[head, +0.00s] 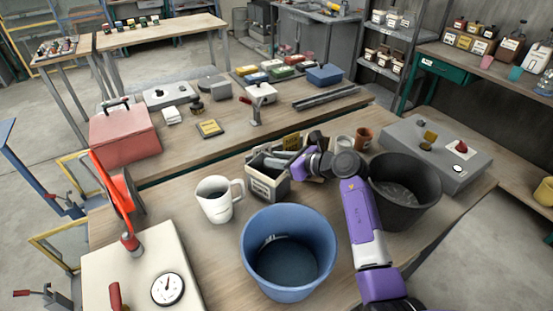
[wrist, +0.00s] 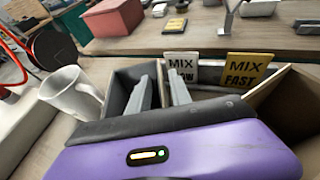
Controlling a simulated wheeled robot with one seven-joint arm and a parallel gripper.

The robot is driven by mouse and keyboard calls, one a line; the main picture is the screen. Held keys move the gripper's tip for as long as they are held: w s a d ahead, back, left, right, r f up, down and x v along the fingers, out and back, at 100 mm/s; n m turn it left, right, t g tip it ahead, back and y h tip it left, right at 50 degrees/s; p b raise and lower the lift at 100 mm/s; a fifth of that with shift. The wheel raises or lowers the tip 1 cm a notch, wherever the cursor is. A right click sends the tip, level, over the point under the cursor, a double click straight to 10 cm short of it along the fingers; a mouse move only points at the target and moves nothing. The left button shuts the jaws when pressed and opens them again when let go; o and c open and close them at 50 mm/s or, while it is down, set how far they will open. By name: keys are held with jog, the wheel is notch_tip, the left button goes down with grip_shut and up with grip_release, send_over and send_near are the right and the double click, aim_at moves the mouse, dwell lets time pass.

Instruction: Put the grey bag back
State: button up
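My gripper (head: 283,164) is low over the near table, at a dark open box (head: 268,186) with a pale label. In the wrist view its two grey fingers (wrist: 160,88) stand a small gap apart and point down at the box. I cannot clearly make out a grey bag in either view. My wrist and arm hide part of the area right of the box.
A white mug (head: 214,205) stands left of the box. A blue bucket (head: 262,278) is in front and a black bucket (head: 418,212) is at the right. A grey slab (head: 400,138) lies at the right.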

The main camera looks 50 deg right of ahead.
jog(key=shift+r, duration=0.25)
jog(key=b+v, duration=0.1)
jog(key=v, duration=1.1)
jog(key=shift+f, duration=0.1)
